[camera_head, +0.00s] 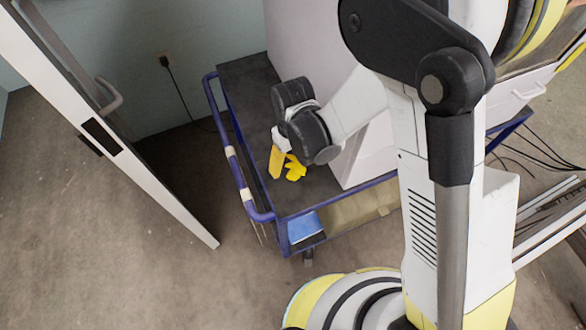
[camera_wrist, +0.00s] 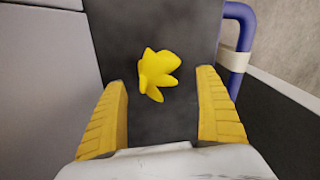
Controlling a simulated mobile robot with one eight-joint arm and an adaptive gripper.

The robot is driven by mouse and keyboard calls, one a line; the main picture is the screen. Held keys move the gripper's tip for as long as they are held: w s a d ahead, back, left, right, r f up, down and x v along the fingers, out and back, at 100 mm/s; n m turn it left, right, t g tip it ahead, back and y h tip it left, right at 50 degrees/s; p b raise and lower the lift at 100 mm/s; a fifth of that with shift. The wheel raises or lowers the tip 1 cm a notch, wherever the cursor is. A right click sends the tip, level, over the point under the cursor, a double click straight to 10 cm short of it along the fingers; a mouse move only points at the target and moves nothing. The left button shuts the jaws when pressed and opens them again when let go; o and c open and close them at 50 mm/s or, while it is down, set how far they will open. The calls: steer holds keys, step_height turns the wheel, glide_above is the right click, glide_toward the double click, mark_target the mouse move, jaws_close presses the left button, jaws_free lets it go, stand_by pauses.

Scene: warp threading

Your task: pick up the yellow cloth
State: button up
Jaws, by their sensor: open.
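The yellow cloth (camera_head: 295,168) lies crumpled on the dark top of a blue-framed cart (camera_head: 308,196). In the wrist view the cloth (camera_wrist: 157,73) sits ahead of my gripper (camera_wrist: 163,95), roughly centred between the two orange-yellow fingers and a little beyond their tips. The fingers are wide apart with nothing between them. In the head view my gripper (camera_head: 277,161) points down next to the cloth, with one finger showing and the other hidden. I cannot tell the exact height of the fingertips above the cart top.
A large pale box (camera_head: 362,158) stands on the cart beside the cloth. The cart's blue handle rail (camera_head: 238,178) runs along its left end. A white door (camera_head: 120,140) stands open at the left. Cables (camera_head: 540,150) lie at the right. The floor at left front is clear.

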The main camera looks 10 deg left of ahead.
mark_target(293, 162)
steer(key=shift+f, duration=0.6)
steer(key=shift+r, duration=0.1)
steer(key=c, duration=1.3)
steer(key=shift+r, duration=0.2)
steer(key=shift+c, duration=0.7)
step_height(293, 162, up, 10)
steer(key=p, duration=0.4)
steer(key=shift+f, duration=0.15)
steer(key=shift+c, duration=0.7)
